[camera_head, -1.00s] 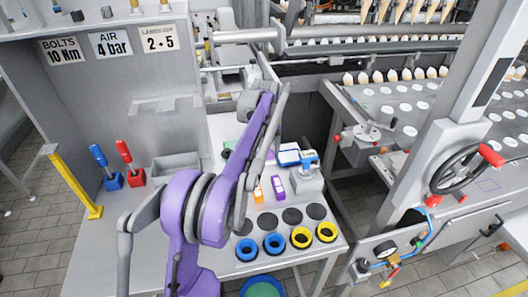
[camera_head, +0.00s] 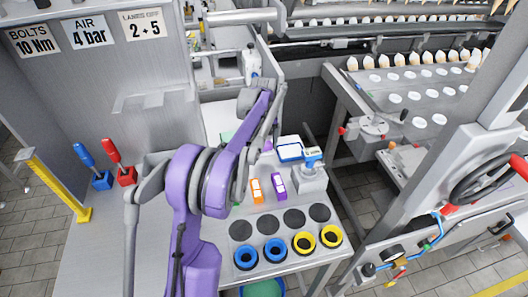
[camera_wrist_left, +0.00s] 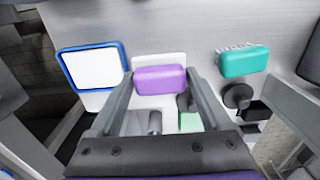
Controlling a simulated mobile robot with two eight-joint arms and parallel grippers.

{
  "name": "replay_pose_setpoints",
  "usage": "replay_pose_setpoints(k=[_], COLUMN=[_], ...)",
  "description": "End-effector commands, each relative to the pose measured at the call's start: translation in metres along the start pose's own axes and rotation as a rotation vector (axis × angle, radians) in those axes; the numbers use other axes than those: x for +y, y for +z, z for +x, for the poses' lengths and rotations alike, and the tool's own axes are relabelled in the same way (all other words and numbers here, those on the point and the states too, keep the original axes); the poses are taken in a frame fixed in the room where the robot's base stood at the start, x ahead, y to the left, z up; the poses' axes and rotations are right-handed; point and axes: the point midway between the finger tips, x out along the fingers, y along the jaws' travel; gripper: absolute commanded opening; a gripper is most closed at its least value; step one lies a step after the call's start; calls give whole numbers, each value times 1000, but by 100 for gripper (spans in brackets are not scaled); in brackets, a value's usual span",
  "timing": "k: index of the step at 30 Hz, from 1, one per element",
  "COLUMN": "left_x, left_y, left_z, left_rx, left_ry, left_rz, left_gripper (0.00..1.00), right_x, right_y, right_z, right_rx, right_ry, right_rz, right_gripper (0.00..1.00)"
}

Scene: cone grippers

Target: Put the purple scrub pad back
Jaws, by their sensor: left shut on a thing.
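The purple scrub pad (camera_wrist_left: 160,79) sits between the fingertips of my left gripper (camera_wrist_left: 160,75) in the left wrist view, and the gripper is shut on it. A white patch shows behind the pad. In the head view my left gripper (camera_head: 260,138) is mostly hidden by my own purple and grey arm, over the table's back part. Only a small bit of purple (camera_head: 268,145) shows beside it. My right gripper is not in view.
A teal brush-like block (camera_wrist_left: 243,61) and a blue-framed panel (camera_wrist_left: 92,68) flank the pad. Orange (camera_head: 257,190) and purple (camera_head: 278,184) blocks, blue (camera_head: 246,257) and yellow (camera_head: 303,243) rings and red and blue levers (camera_head: 119,162) stand on the grey table.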

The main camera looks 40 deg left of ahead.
Motion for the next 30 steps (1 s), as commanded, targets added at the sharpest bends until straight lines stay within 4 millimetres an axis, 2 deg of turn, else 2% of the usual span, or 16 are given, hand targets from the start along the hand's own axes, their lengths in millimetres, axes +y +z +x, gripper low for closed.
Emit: replay_pose_setpoints(k=[8, 19, 20, 21, 30], left_x=[0, 0, 0, 0, 0], left_y=[0, 0, 0, 0, 0], left_z=[34, 40, 39, 38, 37], left_rx=[0, 0, 0, 0, 0], left_ry=[0, 0, 0, 0, 0], left_rz=[0, 0, 0, 0, 0], left_gripper=[29, 29, 87, 94, 94], right_x=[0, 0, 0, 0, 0], right_y=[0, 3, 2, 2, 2], right_z=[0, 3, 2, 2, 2], right_rx=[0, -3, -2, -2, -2], right_ry=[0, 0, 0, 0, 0], right_rz=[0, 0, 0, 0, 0], right_gripper=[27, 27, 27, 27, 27])
